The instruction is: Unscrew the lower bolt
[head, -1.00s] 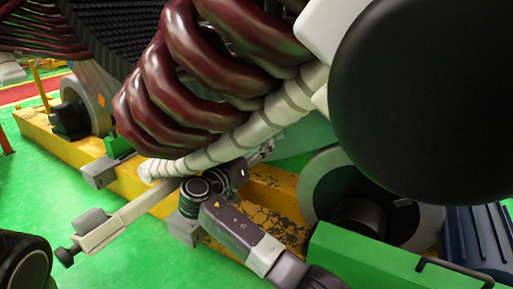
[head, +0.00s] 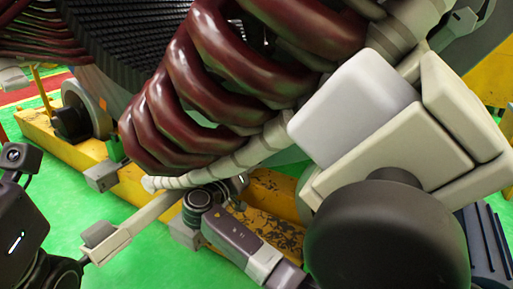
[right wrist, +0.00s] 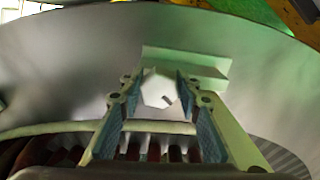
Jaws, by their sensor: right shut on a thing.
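In the right wrist view a pale hexagonal bolt head (right wrist: 159,90) sits between the two blue-padded fingers of my right gripper (right wrist: 157,82), which is shut on it. A pale flat bracket (right wrist: 190,62) shows just behind the bolt, against a curved grey metal surface. I cannot tell from these frames how far the bolt is turned out. In the head view my right arm's pale and black links fill the right side and hide part of the stator.
The stator's dark red winding coils (head: 205,85) hang over a yellow base frame (head: 270,200). A purple-grey jointed device (head: 235,230) and a pale bar (head: 140,215) stand low in front. Green floor (head: 100,200) is open at the lower left.

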